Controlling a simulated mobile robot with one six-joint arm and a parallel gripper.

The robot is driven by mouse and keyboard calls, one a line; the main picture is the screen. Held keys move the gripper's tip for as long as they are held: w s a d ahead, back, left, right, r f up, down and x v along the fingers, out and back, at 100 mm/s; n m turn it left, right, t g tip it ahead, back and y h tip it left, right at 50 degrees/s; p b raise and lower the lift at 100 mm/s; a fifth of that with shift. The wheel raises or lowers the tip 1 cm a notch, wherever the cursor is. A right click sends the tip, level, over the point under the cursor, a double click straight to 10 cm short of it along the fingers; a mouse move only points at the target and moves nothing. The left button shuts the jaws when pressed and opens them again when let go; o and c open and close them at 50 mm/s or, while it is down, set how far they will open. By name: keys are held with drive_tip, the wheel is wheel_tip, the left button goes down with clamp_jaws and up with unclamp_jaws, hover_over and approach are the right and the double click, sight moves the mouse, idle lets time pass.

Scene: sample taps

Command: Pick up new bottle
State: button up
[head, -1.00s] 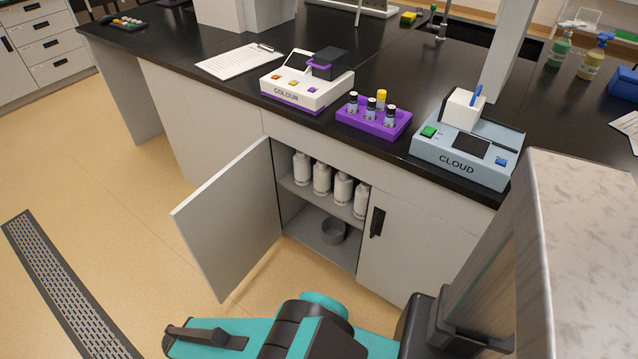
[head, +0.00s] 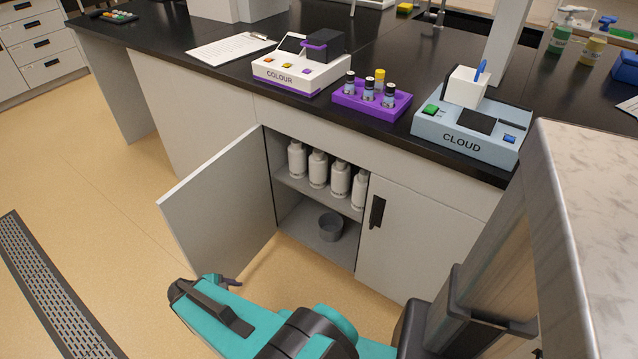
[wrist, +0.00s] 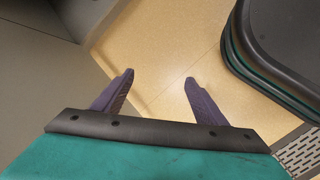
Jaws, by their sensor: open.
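Several white bottles stand in a row on the upper shelf of the open cabinet; one of them is the second from the left (head: 318,168). They look alike, and the rightmost is partly hidden by the cabinet frame. My gripper (wrist: 160,78) is open and empty in the wrist view, its two purple fingers apart over bare floor. In the head view a finger of my gripper (head: 232,281) shows low in front of the cabinet, near the bottom of the open door and well below the bottles.
The cabinet door (head: 222,205) stands open to the left. A grey bowl (head: 330,227) sits on the lower cabinet floor. The bench above holds a COLOUR device (head: 285,80), a purple rack (head: 370,108) with small vials and a CLOUD device (head: 470,130).

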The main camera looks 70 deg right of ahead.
drive_tip(key=w+d+r+n+t+h+b, duration=0.1)
drive_tip(key=d+n+h+b, duration=0.15)
drive_tip(key=d, duration=0.55)
drive_tip(key=w+d+r+n+h+b, duration=0.1)
drive_tip(key=d+r+b, duration=0.15)
drive_tip(key=d, duration=0.65)
drive_tip(key=n+h+b, duration=0.9)
drive_tip(key=b, duration=0.2)
approach(313, 167)
drive_tip(key=d, duration=0.3)
drive_tip(key=shift+s+d+r, duration=0.15)
drive_tip(key=shift+s+d, duration=0.05)
drive_tip(key=shift+d, duration=0.15)
drive_tip(key=shift+d, duration=0.1)
drive_tip(key=d, duration=0.2)
drive_tip(key=d+b, duration=0.1)
drive_tip(key=d, duration=0.4)
drive_tip(key=shift+s+d+b, duration=0.3)
drive_tip(key=shift+s+b, duration=0.05)
drive_tip(key=shift+b, duration=0.05)
drive_tip(key=shift+s+d, duration=0.1)
drive_tip(key=shift+d, duration=0.25)
drive_tip(key=shift+d, duration=0.1)
